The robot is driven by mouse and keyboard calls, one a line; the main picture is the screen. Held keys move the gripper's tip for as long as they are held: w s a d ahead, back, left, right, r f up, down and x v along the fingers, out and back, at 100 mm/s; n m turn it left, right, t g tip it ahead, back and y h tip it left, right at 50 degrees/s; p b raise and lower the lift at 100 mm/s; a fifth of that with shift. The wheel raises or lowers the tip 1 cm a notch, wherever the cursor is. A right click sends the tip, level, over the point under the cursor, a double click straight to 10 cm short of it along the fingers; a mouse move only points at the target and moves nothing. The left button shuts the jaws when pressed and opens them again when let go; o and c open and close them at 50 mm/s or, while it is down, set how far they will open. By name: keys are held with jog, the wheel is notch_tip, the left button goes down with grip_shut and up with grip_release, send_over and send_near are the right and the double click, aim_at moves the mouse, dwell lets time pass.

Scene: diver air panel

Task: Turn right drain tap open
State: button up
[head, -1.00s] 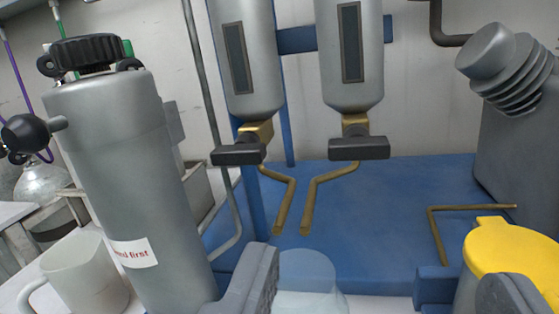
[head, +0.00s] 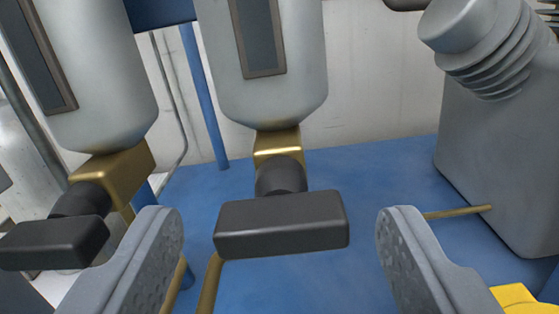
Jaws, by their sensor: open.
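The right drain tap is a black bar handle (head: 282,224) on a brass valve body (head: 277,143) under the right grey bowl (head: 262,85). Its bar lies crosswise, nearly level in the picture. My gripper (head: 280,235) is open, with one grey finger to the left of the handle and one to its right. Both fingers appear apart from the handle. The left drain tap (head: 52,243) sits under the left bowl (head: 90,95), and its bar also lies crosswise, just left of my left finger.
A blue panel (head: 360,180) lies behind and below the taps, with brass drain pipes (head: 209,285) running down. A grey box with a ribbed hose end (head: 500,170) stands at the right. A yellow part (head: 518,298) shows at the lower right.

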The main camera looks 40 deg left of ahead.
jog(key=shift+x, duration=1.2)
jog(key=c, duration=1)
jog(key=shift+o, duration=0.2)
jog(key=shift+a, duration=0.15)
